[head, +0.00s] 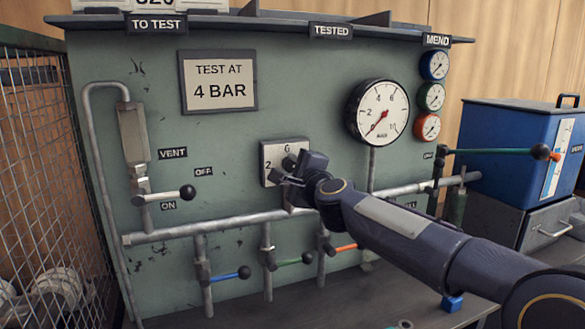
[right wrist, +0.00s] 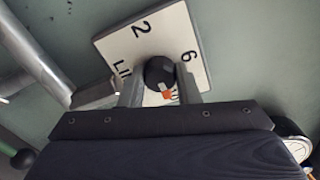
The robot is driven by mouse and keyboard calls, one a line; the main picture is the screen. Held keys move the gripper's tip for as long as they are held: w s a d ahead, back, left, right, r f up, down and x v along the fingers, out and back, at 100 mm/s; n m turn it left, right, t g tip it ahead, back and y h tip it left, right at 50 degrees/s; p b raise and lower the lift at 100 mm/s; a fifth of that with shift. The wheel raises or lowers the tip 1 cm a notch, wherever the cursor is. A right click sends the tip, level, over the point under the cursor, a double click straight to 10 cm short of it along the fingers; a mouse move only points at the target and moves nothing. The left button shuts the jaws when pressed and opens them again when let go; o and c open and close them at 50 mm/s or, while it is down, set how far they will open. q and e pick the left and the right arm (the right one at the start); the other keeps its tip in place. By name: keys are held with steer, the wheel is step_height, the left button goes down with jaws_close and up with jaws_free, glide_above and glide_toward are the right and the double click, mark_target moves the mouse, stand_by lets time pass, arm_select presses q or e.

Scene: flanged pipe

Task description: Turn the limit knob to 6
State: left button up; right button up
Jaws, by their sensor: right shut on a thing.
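The limit knob (right wrist: 158,72) is a round black knob with an orange mark on a white square plate (right wrist: 110,45). In the right wrist view the plate shows a 2, a 6 and part of a word starting "LI". The orange mark is on the knob's lower side there, pointing away from the 2 and not at the 6. My right gripper (right wrist: 159,88) is shut on the knob, one finger on each side. In the head view the plate (head: 267,151) shows 2 at left and 6 at top; my right gripper (head: 290,170) hides most of the knob. My left gripper is out of view.
A pressure gauge (head: 378,112) is right of the plate, and a sign (head: 218,81) reads "TEST AT 4 BAR". Pipes (head: 220,226) run below, with blue (head: 243,272), green and orange valve handles. A wire cage (head: 35,180) stands at left, a blue box (head: 510,150) at right.

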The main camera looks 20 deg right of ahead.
steer(key=shift+n, duration=0.3)
steer(key=n+p, duration=0.1)
steer(key=n, duration=0.2)
steer(key=shift+n, duration=0.4)
steer(key=n+p, duration=0.2)
steer(key=n, duration=0.2)
steer(key=n+p, duration=0.2)
steer(key=n, duration=0.3)
steer(key=n+p, duration=0.2)
steer(key=n, duration=0.2)
steer(key=shift+f+n, duration=0.15)
steer(key=shift+n, duration=0.15)
steer(key=o, duration=1)
steer(key=shift+c, duration=0.2)
